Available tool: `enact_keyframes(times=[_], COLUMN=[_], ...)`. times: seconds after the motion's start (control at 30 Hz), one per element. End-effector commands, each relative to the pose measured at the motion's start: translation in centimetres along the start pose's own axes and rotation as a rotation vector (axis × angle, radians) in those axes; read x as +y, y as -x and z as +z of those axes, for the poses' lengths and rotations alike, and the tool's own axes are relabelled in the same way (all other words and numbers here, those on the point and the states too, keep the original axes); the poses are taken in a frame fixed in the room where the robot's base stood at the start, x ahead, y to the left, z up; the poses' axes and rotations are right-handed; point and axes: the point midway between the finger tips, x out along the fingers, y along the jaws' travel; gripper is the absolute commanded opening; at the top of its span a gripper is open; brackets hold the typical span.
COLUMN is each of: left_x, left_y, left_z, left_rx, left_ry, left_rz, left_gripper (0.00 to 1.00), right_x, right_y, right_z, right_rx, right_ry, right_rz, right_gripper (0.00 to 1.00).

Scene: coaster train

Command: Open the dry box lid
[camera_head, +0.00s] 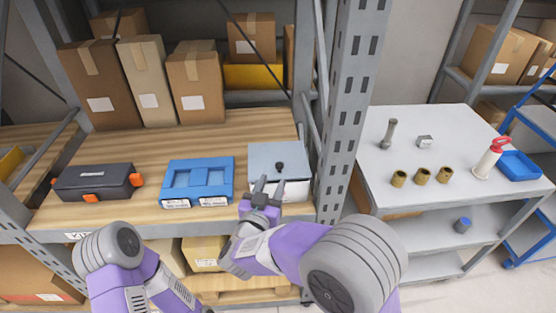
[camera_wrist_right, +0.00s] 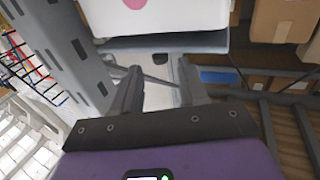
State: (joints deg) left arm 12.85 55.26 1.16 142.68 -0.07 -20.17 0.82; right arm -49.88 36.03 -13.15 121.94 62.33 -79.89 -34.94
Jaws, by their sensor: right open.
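The dry box (camera_head: 299,190) is white with a flat grey lid (camera_head: 262,158) and a black knob (camera_head: 279,167) on top. It stands at the right end of the wooden shelf, and the lid lies flat on it, closed. My right gripper (camera_head: 269,186) is open and empty at the front of the box, its fingers pointing toward the lid. In the right wrist view the white box (camera_wrist_right: 200,14) with a pink mark lies beyond the open fingers (camera_wrist_right: 160,88), with the grey lid edge (camera_wrist_right: 165,43) below it in the picture. I cannot tell whether a finger touches the lid. My left gripper is out of view.
A blue case (camera_head: 198,180) and a dark toolbox (camera_head: 95,181) with orange latches stand to the left. Cardboard boxes (camera_head: 196,87) stand behind. A slotted grey post (camera_head: 352,90) rises close on the right. Beyond it, a grey table (camera_head: 440,135) holds several small parts.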

Motion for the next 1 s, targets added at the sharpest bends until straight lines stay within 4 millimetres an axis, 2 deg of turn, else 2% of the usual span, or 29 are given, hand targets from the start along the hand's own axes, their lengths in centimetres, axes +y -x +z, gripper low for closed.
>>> enact_keyframes(times=[0.2,0.4,0.57,0.8,0.87,1.0], left_x=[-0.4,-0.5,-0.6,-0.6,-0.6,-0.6], left_y=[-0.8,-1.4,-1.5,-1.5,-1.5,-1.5], left_z=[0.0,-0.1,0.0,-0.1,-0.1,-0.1], left_rx=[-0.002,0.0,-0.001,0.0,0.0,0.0], left_ry=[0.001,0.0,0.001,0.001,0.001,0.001], left_rz=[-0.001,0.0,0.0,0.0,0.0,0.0], left_gripper=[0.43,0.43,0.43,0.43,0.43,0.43], right_x=[0.4,0.2,0.1,0.1,0.1,0.1], right_y=[-3.6,-6.3,-7.2,-7.3,-7.2,-7.2], right_z=[0.1,0.1,0.1,0.0,0.0,0.0], right_rx=[0.003,0.002,0.001,0.0,0.0,0.0], right_ry=[-0.003,-0.002,-0.002,-0.001,-0.001,-0.001], right_rz=[0.012,0.007,0.003,0.001,0.001,0.001], right_gripper=[0.46,0.46,0.46,0.46,0.4,0.18])
